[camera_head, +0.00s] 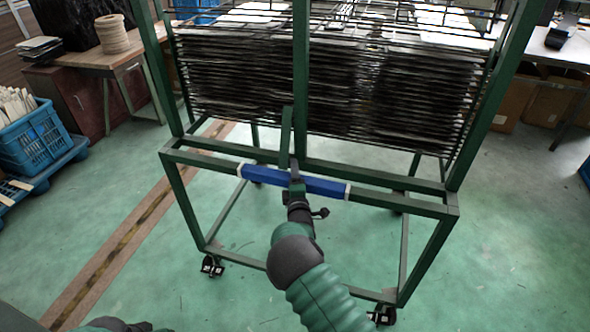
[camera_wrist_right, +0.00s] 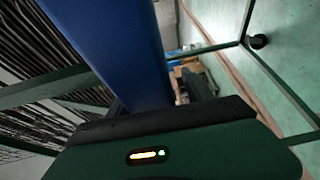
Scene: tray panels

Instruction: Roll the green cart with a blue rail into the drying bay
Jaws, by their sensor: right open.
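The green cart (camera_head: 183,202) is a tall metal frame on casters, with a stack of dark wire racks in its upper part. Its blue rail (camera_head: 323,187) crosses the near side, with white ends. My right gripper (camera_head: 295,178) is at the middle of the rail, open, its fingers at the bar. In the right wrist view the blue rail (camera_wrist_right: 118,45) runs up from behind the dark edge of the gripper. The frames do not clearly show whether the fingers touch it. My left gripper is not in view. I cannot make out a drying bay.
A blue crate (camera_head: 35,138) on a blue pallet stands at the left. A wooden table (camera_head: 97,62) is at the back left, cardboard boxes (camera_head: 550,103) at the back right. A brown floor strip (camera_head: 130,245) passes left of the cart. Green floor around it is clear.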

